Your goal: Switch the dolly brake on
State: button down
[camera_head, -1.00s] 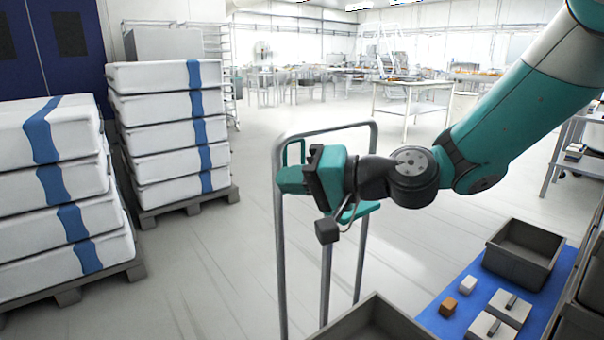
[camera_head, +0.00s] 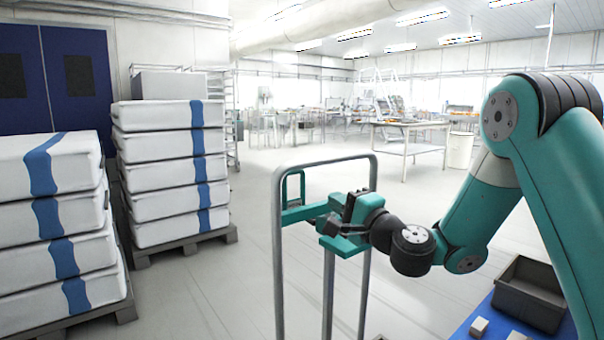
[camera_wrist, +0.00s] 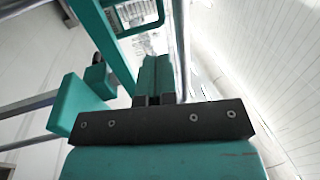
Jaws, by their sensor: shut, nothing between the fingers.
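The dolly's grey tubular handle frame (camera_head: 318,163) stands upright in the middle of the head view. Teal parts, including a small upright loop (camera_head: 302,188), show at the frame; the loop shows larger at the top of the wrist view (camera_wrist: 133,14). I cannot tell which part is the brake or how it is set. A teal block (camera_wrist: 78,106) is at the left of the wrist view. My gripper (camera_wrist: 156,62) is shut and empty, its fingers pointing towards the loop. In the head view my gripper (camera_head: 333,211) overlaps the frame; contact is unclear.
Stacks of white, blue-banded packs on pallets (camera_head: 170,172) (camera_head: 55,215) stand at the left. A grey bin (camera_head: 530,292) sits on a blue surface (camera_head: 490,318) at the lower right. Open floor (camera_head: 235,270) lies between the packs and the dolly.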

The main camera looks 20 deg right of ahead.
aim_at(295, 173)
jog(key=p+x, duration=0.8)
jog(key=x, duration=0.3)
jog(key=shift+w+a+r+p, duration=0.15)
jog(key=shift+a+r+p, duration=0.05)
jog(key=shift+a+p, duration=0.1)
jog(key=shift+w+a, duration=0.15)
jog(key=shift+w, duration=0.4)
jog(key=shift+f, duration=0.1)
jog(key=shift+w+a+r+p, duration=0.1)
jog(key=shift+w+r+p, duration=0.1)
jog(key=shift+p, duration=0.3)
jog(key=shift+p+x, duration=0.85)
jog(key=shift+p, duration=0.1)
jog(key=shift+w+a, duration=0.1)
jog(key=shift+w, duration=0.3)
jog(key=shift+f, duration=0.1)
